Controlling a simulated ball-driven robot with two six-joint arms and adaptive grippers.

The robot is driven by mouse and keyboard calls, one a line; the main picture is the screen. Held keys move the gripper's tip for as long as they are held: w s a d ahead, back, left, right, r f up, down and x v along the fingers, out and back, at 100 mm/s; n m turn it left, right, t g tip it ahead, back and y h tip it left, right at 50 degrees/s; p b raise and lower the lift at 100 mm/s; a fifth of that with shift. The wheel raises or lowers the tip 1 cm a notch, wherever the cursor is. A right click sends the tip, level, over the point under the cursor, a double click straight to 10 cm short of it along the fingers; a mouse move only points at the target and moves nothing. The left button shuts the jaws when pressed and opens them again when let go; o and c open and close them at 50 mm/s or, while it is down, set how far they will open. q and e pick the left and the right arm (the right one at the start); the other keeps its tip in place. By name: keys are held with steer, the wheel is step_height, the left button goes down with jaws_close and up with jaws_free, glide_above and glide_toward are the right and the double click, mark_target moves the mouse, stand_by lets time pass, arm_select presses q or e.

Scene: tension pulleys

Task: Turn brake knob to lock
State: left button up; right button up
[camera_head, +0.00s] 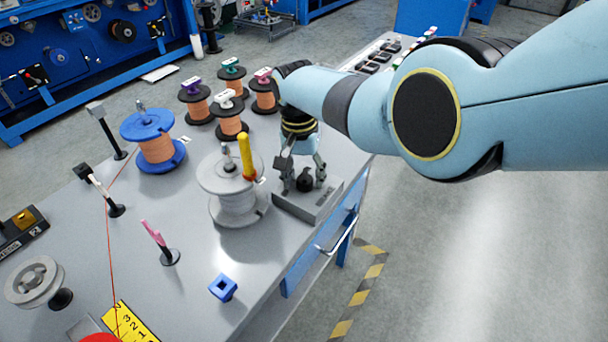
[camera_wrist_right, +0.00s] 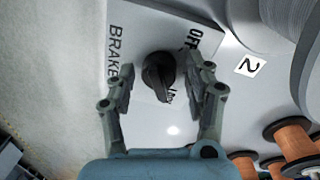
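The brake knob (camera_head: 305,182) is small and black, on top of a light grey box (camera_head: 292,207) at the table's right edge. In the right wrist view, the knob (camera_wrist_right: 158,72) sits on a white plate (camera_wrist_right: 150,20) lettered BRAKE, with OFF at its upper right. A second label below right is partly hidden. The knob's ridge appears to slant down toward that label. My right gripper (camera_head: 303,172) points down over the box. In its wrist view, its fingers (camera_wrist_right: 158,85) stand open on either side of the knob, with gaps visible. My left gripper is not in view.
A grey spool (camera_head: 236,205) with a yellow-handled piece (camera_head: 246,158) stands close left of the box. A blue spool (camera_head: 147,125) and several copper spools (camera_head: 229,118) stand farther back. A blue block (camera_head: 222,288) lies nearer. Floor is open right of the table.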

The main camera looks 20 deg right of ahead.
mark_target(300, 178)
stand_by(0.3)
steer(key=r, duration=1.2)
steer(key=shift+w+a, duration=0.2)
steer(key=shift+a, duration=0.15)
